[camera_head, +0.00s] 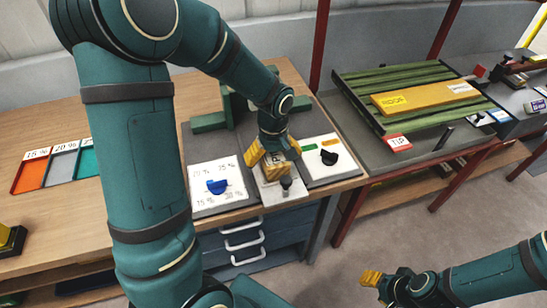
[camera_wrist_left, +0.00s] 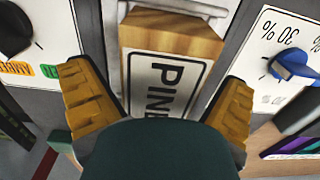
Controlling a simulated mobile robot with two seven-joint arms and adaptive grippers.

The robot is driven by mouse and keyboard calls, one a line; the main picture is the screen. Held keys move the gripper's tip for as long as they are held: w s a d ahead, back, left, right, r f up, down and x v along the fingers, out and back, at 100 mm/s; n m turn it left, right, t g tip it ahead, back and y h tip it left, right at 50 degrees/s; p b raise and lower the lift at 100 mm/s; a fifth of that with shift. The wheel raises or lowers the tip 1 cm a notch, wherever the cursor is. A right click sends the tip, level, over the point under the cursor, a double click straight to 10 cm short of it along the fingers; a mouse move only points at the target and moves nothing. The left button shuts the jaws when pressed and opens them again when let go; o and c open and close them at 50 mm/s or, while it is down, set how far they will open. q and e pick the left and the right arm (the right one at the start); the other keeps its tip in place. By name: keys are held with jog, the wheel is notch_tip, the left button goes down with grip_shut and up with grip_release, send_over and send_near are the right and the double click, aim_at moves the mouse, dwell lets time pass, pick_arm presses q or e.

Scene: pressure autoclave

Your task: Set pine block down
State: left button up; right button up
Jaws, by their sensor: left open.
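The pine block (camera_wrist_left: 172,38) is a light wood block with a white label reading "PINE", partly cut off by my gripper body in the left wrist view. It rests on a pale plate between two dial panels, and only part of it shows in the head view (camera_head: 269,173). My left gripper (camera_head: 272,160) is over the block with its yellow fingers spread. In the left wrist view the fingers of the left gripper (camera_wrist_left: 158,90) stand on either side of the block, with gaps visible. My right gripper (camera_head: 371,278) is low at the right, away from the bench; its finger gap is unclear.
A white panel with a blue knob (camera_head: 217,186) lies left of the block, and one with a black knob (camera_head: 329,157) lies right. Coloured trays (camera_head: 62,165) stand at the left. A green slatted rack (camera_head: 355,88) carries a yellow board (camera_head: 425,97). Drawers (camera_head: 245,240) are below.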

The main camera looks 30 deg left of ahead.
pick_arm(q)
notch_tip(320, 180, up, 12)
jog(key=shift+f+p, duration=0.2)
jog(key=shift+p, duration=1)
pick_arm(e)
notch_tip(320, 180, up, 3)
jog(key=shift+s+f, duration=0.15)
